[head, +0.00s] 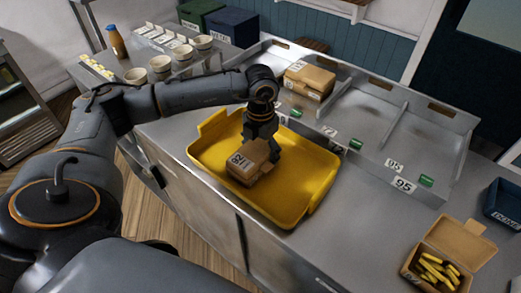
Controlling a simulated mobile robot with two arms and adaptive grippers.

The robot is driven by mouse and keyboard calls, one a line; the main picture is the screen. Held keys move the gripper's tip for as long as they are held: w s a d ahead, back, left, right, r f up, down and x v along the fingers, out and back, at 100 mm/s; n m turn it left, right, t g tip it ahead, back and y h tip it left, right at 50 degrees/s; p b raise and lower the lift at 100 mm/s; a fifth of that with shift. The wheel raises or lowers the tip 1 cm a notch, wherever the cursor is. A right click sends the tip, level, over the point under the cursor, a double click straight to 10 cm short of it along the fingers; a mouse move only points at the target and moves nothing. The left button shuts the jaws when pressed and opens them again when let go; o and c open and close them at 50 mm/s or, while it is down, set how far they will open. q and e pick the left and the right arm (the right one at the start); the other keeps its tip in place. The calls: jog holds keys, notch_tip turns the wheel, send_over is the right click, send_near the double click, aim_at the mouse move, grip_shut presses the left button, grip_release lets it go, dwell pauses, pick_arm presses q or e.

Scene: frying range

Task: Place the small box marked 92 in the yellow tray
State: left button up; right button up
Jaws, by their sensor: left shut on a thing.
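The small brown cardboard box (247,165) has a white label that seems to read 92, though the first digit is unclear. My left gripper (268,148) points down over the yellow tray (295,207) and is shut on this box. The box is slightly tilted over the left part of the tray. I cannot tell whether it touches the tray's floor. The tray lies on the metal counter, and the rest of its floor is bare. My right gripper is not in view.
A larger brown box (309,82) sits in a metal bay behind the tray. The other bays (375,127) look empty. An open box of yellow items (440,262) stands at the lower right, near a dark blue bin (507,203). Several cups (183,55) stand at the back left.

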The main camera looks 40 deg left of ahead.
pick_arm(q)
jog(key=o, duration=1.3)
jog(key=shift+f, duration=0.1)
jog(key=shift+r+p, duration=0.25)
jog(key=shift+p, duration=0.05)
jog(key=shift+r+b, duration=0.25)
jog(key=shift+b, duration=0.05)
notch_tip(320, 180, up, 11)
jog(key=b, duration=0.3)
jog(key=shift+r, duration=0.15)
